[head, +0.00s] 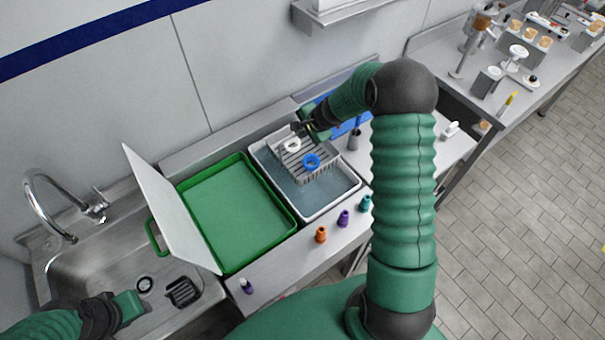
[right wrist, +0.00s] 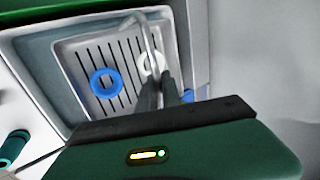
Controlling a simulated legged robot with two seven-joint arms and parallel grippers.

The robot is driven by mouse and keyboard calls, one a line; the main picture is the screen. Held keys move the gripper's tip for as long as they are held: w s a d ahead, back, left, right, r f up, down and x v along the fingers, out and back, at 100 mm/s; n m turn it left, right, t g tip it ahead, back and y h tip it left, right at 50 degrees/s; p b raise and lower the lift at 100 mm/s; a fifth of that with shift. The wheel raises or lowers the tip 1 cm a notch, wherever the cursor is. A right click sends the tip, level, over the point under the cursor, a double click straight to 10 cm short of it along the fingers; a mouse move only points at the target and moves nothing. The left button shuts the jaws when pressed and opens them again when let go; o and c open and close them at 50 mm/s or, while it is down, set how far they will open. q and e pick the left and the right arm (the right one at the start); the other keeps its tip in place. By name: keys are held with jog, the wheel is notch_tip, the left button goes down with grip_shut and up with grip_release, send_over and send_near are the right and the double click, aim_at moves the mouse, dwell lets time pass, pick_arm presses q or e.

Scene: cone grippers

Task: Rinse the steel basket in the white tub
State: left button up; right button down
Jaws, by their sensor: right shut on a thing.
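The steel basket (head: 318,172) is a slotted metal tray held at the white tub (head: 335,204), which has grey-blue water in it. A blue ring (head: 312,161) and a white ring (head: 292,145) lie in the basket. In the right wrist view the basket (right wrist: 88,54) shows its dark slots, with the blue ring (right wrist: 106,83) and the white ring (right wrist: 152,66) inside. My right gripper (right wrist: 160,90) is shut on the basket's handle at its far side; I cannot tell how deep the basket sits in the water. My left gripper (head: 128,308) is over the sink, its fingers unclear.
A green tray (head: 235,215) stands left of the tub, with a tilted white board (head: 170,205) at its left. Orange (head: 321,235), purple (head: 343,218) and teal (head: 365,204) cones stand along the front edge. A tap (head: 50,205) rises over the sink (head: 110,262).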

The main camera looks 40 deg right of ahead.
notch_tip(320, 180, up, 4)
jog(key=p, duration=0.3)
jog(key=shift+r, duration=0.1)
jog(key=shift+w, duration=0.1)
dwell(0.5)
dwell(0.5)
